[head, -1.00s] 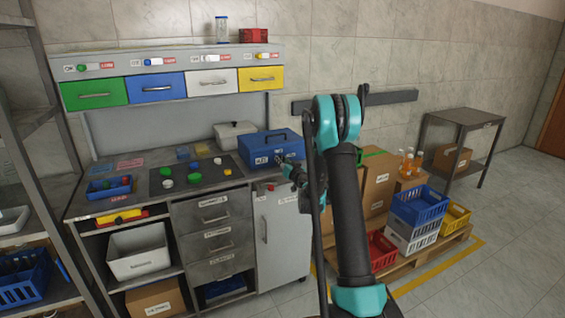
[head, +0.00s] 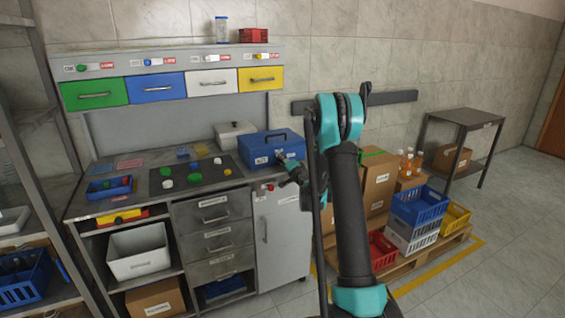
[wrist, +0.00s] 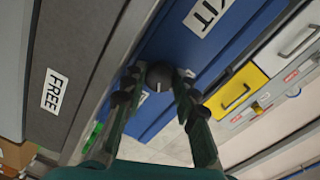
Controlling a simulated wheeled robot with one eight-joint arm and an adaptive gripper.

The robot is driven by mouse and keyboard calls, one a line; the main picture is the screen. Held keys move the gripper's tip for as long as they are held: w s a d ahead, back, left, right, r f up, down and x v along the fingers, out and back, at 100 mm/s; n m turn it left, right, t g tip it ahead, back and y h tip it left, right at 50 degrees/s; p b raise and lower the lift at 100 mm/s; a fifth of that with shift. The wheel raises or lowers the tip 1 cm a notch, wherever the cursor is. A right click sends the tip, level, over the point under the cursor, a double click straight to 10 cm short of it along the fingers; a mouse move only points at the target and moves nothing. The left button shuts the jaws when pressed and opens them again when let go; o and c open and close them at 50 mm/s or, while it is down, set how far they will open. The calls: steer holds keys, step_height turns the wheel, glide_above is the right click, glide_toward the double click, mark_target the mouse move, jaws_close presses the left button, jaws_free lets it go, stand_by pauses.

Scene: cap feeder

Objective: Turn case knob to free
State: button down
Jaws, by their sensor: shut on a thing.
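The blue case (head: 257,150) with a dark top handle sits at the right end of the workbench; it also shows in the wrist view (wrist: 180,38) with a white KIT label. Its dark round knob (wrist: 158,76) with a white mark is between my gripper's fingertips (wrist: 157,87). My gripper is shut on the knob, one finger on each side. In the head view my gripper (head: 287,169) is at the right part of the case's front, where the knob is hidden. A white FREE label (wrist: 54,90) shows on a grey surface at left in the wrist view.
The workbench carries a dark mat (head: 215,181) with green, white and yellow caps, a blue tray (head: 108,195) and a grey lidded box (head: 226,130). Coloured drawers (head: 157,88) hang above. Cartons and crates (head: 420,206) stand on a pallet at right.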

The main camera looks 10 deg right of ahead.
steer(key=m, duration=0.5)
steer(key=shift+d+m, duration=0.1)
steer(key=shift+m, duration=0.3)
stand_by(0.4)
steer(key=c, duration=1.2)
jaws_free()
steer(key=shift+o, duration=0.2)
